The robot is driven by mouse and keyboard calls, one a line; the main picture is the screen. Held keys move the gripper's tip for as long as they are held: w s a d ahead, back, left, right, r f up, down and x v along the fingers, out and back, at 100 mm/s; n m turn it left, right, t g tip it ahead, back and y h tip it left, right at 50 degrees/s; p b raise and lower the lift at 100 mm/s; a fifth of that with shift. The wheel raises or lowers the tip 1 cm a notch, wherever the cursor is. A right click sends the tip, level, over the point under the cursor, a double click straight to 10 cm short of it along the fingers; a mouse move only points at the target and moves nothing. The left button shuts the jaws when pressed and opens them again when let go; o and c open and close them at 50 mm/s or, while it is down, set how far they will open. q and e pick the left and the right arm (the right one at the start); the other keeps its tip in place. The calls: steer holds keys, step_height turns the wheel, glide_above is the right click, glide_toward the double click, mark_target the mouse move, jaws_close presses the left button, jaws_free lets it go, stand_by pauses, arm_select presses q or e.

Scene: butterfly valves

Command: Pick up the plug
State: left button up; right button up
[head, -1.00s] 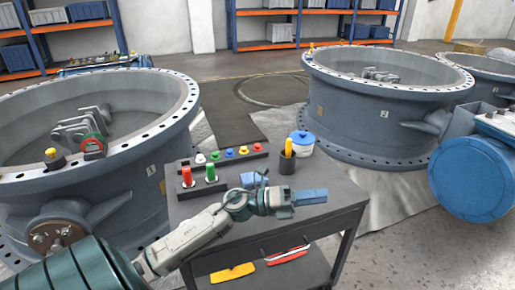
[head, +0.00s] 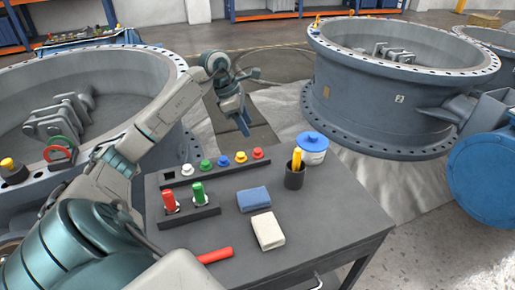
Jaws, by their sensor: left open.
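Several plug-like pieces are in view, and I cannot tell which one is the plug. A red piece (head: 170,200) and a green piece (head: 198,191) stand upright in a dark holder on the grey table (head: 330,225). Behind them, a dark strip (head: 215,168) holds a row of small white, green, blue, yellow and red pieces. Another yellow-topped piece (head: 7,163) sits in a dark block on the left valve's rim. My left gripper (head: 244,124) is open and points down beyond the table's back edge, apart from these pieces. My right gripper is not in view.
A dark cup (head: 294,178) with a yellow item and a blue-lidded white pot (head: 312,150) stand at the table's back right. A blue block (head: 253,199), a white block (head: 268,231) and a red-handled item (head: 215,255) lie nearer. Large valves (head: 395,95) flank the table.

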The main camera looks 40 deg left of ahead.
mark_target(257, 150)
arm_select(q)
steer(key=x, duration=0.4)
steer(key=shift+s+x, duration=0.2)
steer(key=shift+x, duration=2.65)
steer(key=shift+a, duration=0.15)
jaws_close()
